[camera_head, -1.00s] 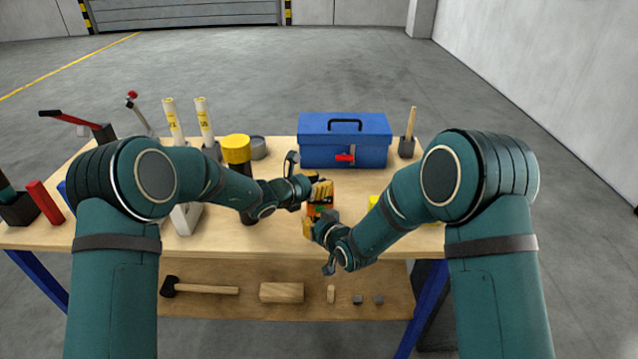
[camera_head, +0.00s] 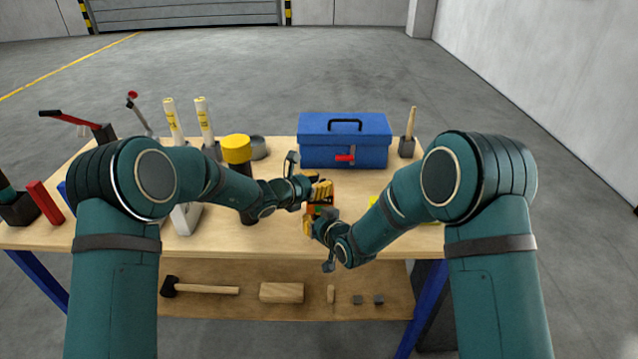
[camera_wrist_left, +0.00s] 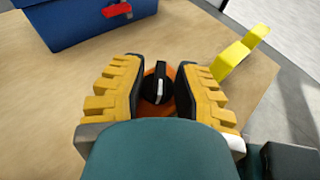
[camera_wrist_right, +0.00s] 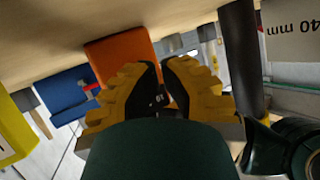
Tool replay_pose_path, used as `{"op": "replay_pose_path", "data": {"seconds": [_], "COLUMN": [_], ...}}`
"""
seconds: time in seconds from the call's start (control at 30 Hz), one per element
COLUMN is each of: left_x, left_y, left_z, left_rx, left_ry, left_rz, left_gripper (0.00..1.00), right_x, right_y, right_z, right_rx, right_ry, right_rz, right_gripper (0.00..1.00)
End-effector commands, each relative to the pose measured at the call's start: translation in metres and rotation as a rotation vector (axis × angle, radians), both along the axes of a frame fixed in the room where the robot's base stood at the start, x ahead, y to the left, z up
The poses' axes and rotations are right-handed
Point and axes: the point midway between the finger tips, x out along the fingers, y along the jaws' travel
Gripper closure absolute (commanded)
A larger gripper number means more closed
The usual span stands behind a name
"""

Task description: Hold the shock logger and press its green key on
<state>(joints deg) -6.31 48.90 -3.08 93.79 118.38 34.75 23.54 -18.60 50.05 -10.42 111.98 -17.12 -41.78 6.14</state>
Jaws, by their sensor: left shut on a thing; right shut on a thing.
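The shock logger (camera_head: 312,209) is an orange body between my two grippers near the front middle of the bench. A small green patch shows on it in the head view. My left gripper (camera_head: 322,189) is shut on it from the far side; the left wrist view shows a black knob (camera_wrist_left: 157,84) over orange between the yellow fingers. My right gripper (camera_head: 311,226) is at its near side, its fingers close together around something dark. In the right wrist view the orange body (camera_wrist_right: 118,52) shows beyond those fingers. The right fingers hide most of the contact.
A blue toolbox (camera_head: 345,150) stands behind the grippers. A dark cylinder with a yellow cap (camera_head: 237,149) stands at left. A yellow piece (camera_wrist_left: 232,62) lies to the right. A mallet (camera_head: 200,288) and a wooden block (camera_head: 281,292) lie on the lower shelf.

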Motion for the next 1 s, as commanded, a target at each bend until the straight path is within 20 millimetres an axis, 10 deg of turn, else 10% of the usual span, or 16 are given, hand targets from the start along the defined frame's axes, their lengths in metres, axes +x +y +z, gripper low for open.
{"op": "replay_pose_path", "data": {"seconds": [1.0], "left_x": [-0.0013], "left_y": [-0.0006], "left_z": [-0.0033], "left_rx": [0.002], "left_ry": [0.006], "left_rz": [-0.001], "left_gripper": [1.00], "right_x": [0.0096], "right_y": [-0.0001], "right_z": [-0.0007], "right_rx": [0.000], "right_ry": [0.000], "right_rz": [0.001], "right_gripper": [1.00]}}
